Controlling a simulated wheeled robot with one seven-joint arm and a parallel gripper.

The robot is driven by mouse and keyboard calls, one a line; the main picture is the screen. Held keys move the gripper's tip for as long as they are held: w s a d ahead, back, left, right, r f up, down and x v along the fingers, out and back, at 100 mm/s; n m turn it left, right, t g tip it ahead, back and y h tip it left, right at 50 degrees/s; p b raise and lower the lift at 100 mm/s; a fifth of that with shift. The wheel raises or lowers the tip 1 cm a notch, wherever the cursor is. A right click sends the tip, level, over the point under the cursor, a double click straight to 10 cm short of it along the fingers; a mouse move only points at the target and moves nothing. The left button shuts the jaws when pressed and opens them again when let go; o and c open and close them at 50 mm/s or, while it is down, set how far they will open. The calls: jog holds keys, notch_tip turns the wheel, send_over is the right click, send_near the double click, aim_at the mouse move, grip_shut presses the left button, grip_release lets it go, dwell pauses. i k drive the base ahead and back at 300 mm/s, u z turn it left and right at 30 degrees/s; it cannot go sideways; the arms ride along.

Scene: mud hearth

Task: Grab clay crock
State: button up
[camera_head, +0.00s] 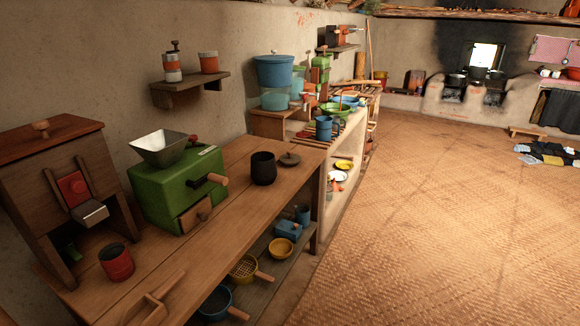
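A dark, nearly black rounded pot, which looks like the clay crock (263,169), stands upright and uncovered on the wooden counter (225,220), near its far end. A small brown lid with a knob (289,159) lies on the counter just behind it to the right. A green grinder with a metal hopper (175,180) stands to the left of the crock, with a gap of bare counter between them. My gripper does not show in this view.
A red cup (116,262) and a wooden scoop-like piece (152,308) are on the near counter. A wooden box dispenser (72,195) stands at the left. Pans and bowls fill the lower shelf (262,285). The woven floor (430,220) to the right is open.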

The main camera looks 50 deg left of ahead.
aim_at(263, 169)
jog(key=u, duration=0.1)
jog(key=i, duration=1.2)
jog(key=u, duration=0.7)
jog(key=i, duration=1.15)
jog(key=u, duration=0.9)
jog(key=i, duration=0.55)
jog(key=u, duration=0.35)
